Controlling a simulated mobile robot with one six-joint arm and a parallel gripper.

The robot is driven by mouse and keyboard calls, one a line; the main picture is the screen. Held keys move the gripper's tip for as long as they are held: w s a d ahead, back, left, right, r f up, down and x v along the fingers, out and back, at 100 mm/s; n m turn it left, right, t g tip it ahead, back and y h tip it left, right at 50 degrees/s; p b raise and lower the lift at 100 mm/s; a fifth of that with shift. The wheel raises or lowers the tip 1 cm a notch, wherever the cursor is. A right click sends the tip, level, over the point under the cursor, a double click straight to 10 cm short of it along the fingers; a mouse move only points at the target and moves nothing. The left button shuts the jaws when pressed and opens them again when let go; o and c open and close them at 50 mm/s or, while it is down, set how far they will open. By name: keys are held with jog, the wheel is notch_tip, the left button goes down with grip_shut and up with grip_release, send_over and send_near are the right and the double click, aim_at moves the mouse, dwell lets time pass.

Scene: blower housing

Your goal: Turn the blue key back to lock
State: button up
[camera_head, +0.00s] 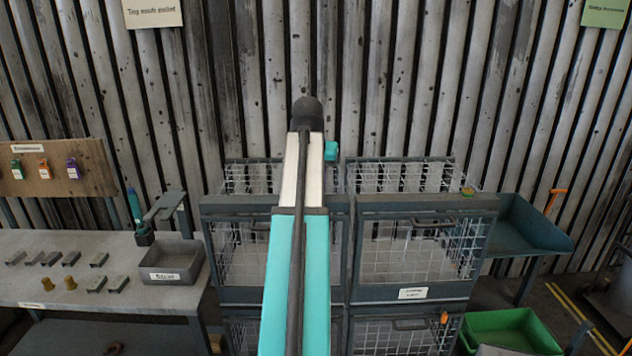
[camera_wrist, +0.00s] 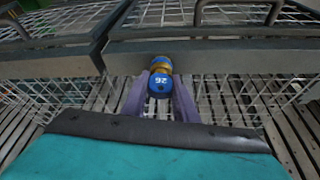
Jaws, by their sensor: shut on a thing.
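In the wrist view, the blue key (camera_wrist: 160,84) has a round head with a pale number that looks upside down. It sits in front of a yellow, brass-coloured lock part (camera_wrist: 161,64) on the grey frame of a wire-mesh cage. The two purple fingers of my gripper (camera_wrist: 159,94) stand on either side of the key head and are shut on it. In the head view, my arm hides the key, the lock and the gripper fingers. The key's exact turn cannot be told.
Mesh cages (camera_head: 412,203) stand side by side in front of a corrugated wall. A workbench (camera_head: 70,304) at left holds a grey tray (camera_head: 172,277) and small metal parts. Coloured tags hang on a board (camera_head: 92,185). A green bin (camera_head: 508,328) stands at lower right.

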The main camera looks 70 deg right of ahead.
jog(key=shift+n+t+p, duration=0.3)
jog(key=shift+n+t, duration=0.2)
jog(key=shift+n, duration=0.9)
jog(key=o, duration=1.1)
jog(key=shift+r, duration=0.1)
jog(key=v, duration=1.1)
jog(key=shift+r, duration=0.45)
